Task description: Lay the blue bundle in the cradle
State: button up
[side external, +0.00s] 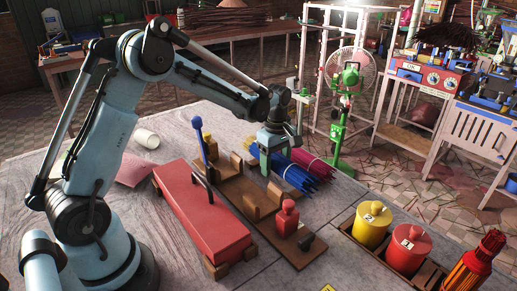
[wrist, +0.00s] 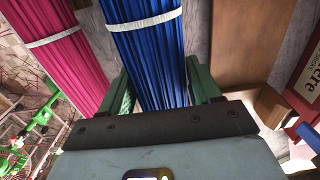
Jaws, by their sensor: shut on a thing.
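The blue bundle (side external: 294,176) is a long sheaf of blue sticks with a white band, beside the magenta bundle (side external: 312,166). The cradle (side external: 228,192), a brown board with upright wooden blocks, lies just left of my gripper. No bundle shows in it.
A red lidded box (side external: 203,220) with a dark handle lies left of the cradle. A red weight-like piece (side external: 287,218) stands at the board's near end. Yellow (side external: 373,226) and red (side external: 408,248) canisters stand in a tray at the right. A blue-knobbed lever (side external: 199,135) rises behind.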

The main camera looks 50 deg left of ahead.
jog(key=shift+r, duration=1.3)
jog(key=shift+s+r, duration=0.1)
jog(key=shift+s, duration=0.05)
jog(key=s+r, duration=0.5)
jog(key=s, duration=0.6)
jog(key=shift+w+a+f, duration=0.1)
jog(key=shift+a+f, duration=0.05)
jog(key=shift+f, duration=1.95)
jog(key=shift+w+a+f, duration=0.1)
jog(key=shift+a+f, duration=0.05)
jog(key=shift+f, duration=1.95)
